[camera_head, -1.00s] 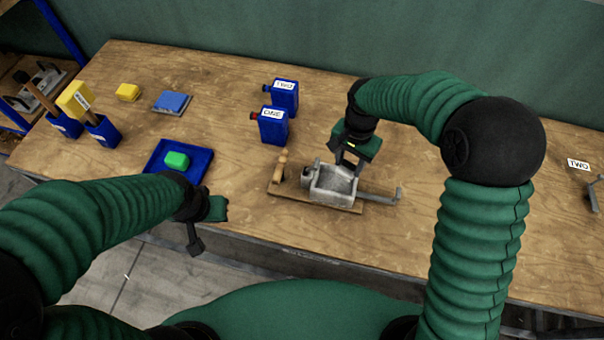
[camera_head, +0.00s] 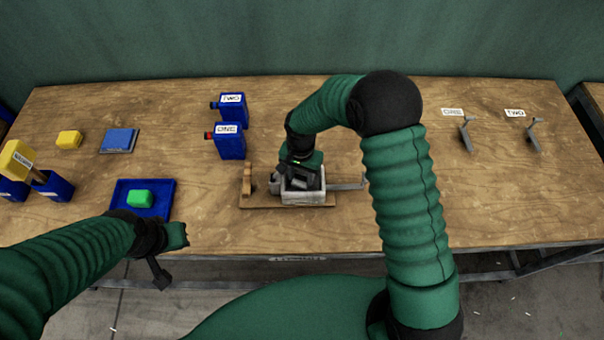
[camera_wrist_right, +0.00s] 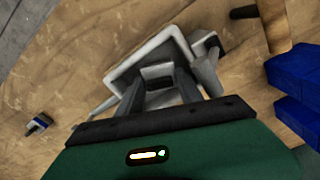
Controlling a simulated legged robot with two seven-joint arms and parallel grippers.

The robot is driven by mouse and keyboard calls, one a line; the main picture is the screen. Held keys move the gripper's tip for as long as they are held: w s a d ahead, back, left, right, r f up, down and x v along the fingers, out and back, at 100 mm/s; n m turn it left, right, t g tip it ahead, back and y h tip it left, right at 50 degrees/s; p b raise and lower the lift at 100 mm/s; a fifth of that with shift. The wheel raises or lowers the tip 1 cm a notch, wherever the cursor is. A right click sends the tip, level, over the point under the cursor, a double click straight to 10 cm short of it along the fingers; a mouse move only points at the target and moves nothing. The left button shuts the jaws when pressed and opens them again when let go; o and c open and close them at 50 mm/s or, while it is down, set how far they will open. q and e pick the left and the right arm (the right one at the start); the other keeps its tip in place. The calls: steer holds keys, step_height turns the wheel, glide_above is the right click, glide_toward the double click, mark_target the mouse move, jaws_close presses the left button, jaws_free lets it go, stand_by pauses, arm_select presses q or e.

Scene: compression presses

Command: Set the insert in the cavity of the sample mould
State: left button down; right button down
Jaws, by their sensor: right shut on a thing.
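The sample mould (camera_head: 303,198) is a light grey open box on a wooden board (camera_head: 260,204), near the table's front edge. Its pale rim also shows in the right wrist view (camera_wrist_right: 125,72). My right gripper (camera_head: 302,180) is pointed down into the mould's opening. In the right wrist view its fingers (camera_wrist_right: 157,85) are shut on a small dark grey block, seemingly the insert (camera_wrist_right: 156,73), within the rim. Whether the block touches the cavity floor is hidden. My left gripper (camera_head: 172,258) hangs by the front edge, left of the mould; its jaw gap does not show clearly.
A wooden peg (camera_head: 247,180) and a grey handle (camera_head: 348,186) flank the mould. Blue bottles marked ONE (camera_head: 230,147) and TWO (camera_head: 234,111) stand behind. A blue tray (camera_head: 162,207) holds a green block (camera_head: 139,198). Table right of the mould is mostly clear.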

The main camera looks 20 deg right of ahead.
mark_target(302, 175)
steer(key=shift+a, duration=0.2)
steer(key=c, duration=1.2)
jaws_free()
steer(key=shift+f, duration=0.15)
steer(key=shift+c, duration=0.2)
steer(key=shift+o, duration=0.9)
steer(key=shift+d, duration=0.9)
steer(key=shift+r, duration=0.25)
step_height(302, 175, up, 11)
steer(key=a+b, duration=0.1)
steer(key=b, duration=0.1)
arm_select(q)
steer(key=shift+d+f, duration=0.2)
steer(key=shift+f, duration=0.9)
arm_select(e)
steer(key=s+d+n+t, duration=0.1)
steer(key=s+d+n, duration=0.1)
steer(key=s, duration=0.5)
steer(key=s+d+n+t, duration=0.1)
steer(key=s+d+n, duration=0.2)
steer(key=s+n, duration=0.2)
steer(key=shift+s+d+f+n+t, duration=0.3)
steer(key=shift+s+f, duration=0.15)
steer(key=shift+s, duration=1.05)
